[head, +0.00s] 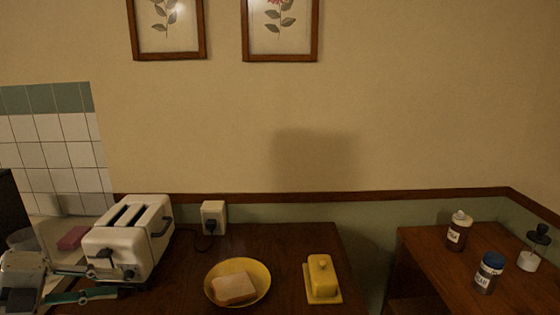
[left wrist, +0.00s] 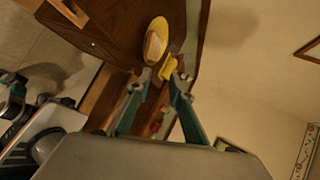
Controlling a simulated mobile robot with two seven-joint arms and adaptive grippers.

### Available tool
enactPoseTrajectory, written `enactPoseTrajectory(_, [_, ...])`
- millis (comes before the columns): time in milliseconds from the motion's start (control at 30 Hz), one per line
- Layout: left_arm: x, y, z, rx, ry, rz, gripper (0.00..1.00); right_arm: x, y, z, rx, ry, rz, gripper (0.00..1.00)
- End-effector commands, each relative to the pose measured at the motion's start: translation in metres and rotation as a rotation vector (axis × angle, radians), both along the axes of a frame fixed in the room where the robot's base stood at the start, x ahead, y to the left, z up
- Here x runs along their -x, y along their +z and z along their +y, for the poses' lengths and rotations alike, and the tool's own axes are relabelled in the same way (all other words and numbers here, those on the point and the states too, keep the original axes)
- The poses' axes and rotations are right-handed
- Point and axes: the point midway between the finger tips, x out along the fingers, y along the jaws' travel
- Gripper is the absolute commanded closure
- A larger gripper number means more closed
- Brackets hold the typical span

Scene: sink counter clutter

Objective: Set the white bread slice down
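The white bread slice (head: 235,288) lies in a round yellow dish (head: 263,273) on the brown counter. In the left wrist view the bread (left wrist: 153,46) also rests in the yellow dish (left wrist: 160,24), beyond the fingertips. My left gripper (head: 108,283) is in front of the toaster, left of the dish and clear of it. Its fingers (left wrist: 153,82) are apart with nothing between them. What seems to be part of my right gripper (left wrist: 15,98) shows at the left edge of the left wrist view; its fingertips are not clear.
A white toaster (head: 130,238) stands behind the left gripper, close to it. A yellow butter dish (head: 322,281) stands right of the bread's dish. A socket (head: 214,217) is on the wall. Two jars (head: 457,232) and a small dark-topped container (head: 533,250) stand on the right-hand table.

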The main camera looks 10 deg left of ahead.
Motion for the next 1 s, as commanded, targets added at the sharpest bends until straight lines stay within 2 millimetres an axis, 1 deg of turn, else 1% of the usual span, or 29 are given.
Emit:
enactPoseTrajectory(67, [0.0,0.0,0.0,0.0,0.0,0.0,0.79,-0.002,0.002,-0.001,0.001,0.0,-0.006,0.6])
enactPoseTrajectory(100, [-0.001,-0.006,-0.009,0.057,-0.013,-0.017,0.79,-0.003,0.002,-0.001,0.001,0.0,-0.006,0.6])
enactPoseTrajectory(200, [-0.006,-0.012,-0.028,0.19,-0.026,-0.069,0.79,-0.001,0.001,-0.001,0.001,0.001,-0.003,0.6])
enactPoseTrajectory(300, [-0.011,-0.018,-0.042,0.333,-0.009,-0.122,0.79,-0.001,-0.001,-0.004,0.006,-0.003,0.0,0.6])
enactPoseTrajectory(367, [-0.015,-0.023,-0.048,0.427,0.022,-0.153,0.79,-0.003,-0.003,-0.007,0.012,-0.006,0.001,0.6])
enactPoseTrajectory(467, [-0.024,-0.038,-0.052,0.597,0.114,-0.194,0.79,-0.004,-0.007,-0.015,0.023,-0.013,0.005,0.6])
enactPoseTrajectory(567, [-0.033,-0.067,-0.049,0.769,0.267,-0.204,0.79,-0.001,-0.01,-0.017,0.026,-0.016,0.013,0.6])
enactPoseTrajectory(667, [-0.037,-0.115,-0.047,0.912,0.46,-0.167,0.79,0.003,-0.014,-0.016,0.024,-0.018,0.022,0.6])
enactPoseTrajectory(700, [-0.036,-0.139,-0.048,0.959,0.545,-0.135,0.79,0.004,-0.015,-0.016,0.024,-0.019,0.025,0.6])
enactPoseTrajectory(767, [-0.032,-0.18,-0.054,1.017,0.671,-0.068,0.79,0.005,-0.018,-0.016,0.025,-0.021,0.03,0.6])
enactPoseTrajectory(800, [-0.027,-0.206,-0.06,1.042,0.746,-0.019,0.79,0.006,-0.019,-0.017,0.027,-0.022,0.033,0.6])
enactPoseTrajectory(867, [-0.018,-0.244,-0.074,1.071,0.845,0.064,0.79,0.007,-0.022,-0.018,0.029,-0.023,0.038,0.6])
enactPoseTrajectory(900, [-0.01,-0.268,-0.085,1.083,0.903,0.122,0.79,0.008,-0.024,-0.019,0.031,-0.024,0.042,0.6])
enactPoseTrajectory(967, [0.003,-0.301,-0.105,1.094,0.976,0.213,0.79,0.009,-0.026,-0.02,0.032,-0.026,0.046,0.6])
enactPoseTrajectory(1000, [0.013,-0.321,-0.119,1.095,1.019,0.273,0.79,0.009,-0.027,-0.02,0.032,-0.027,0.048,0.6])
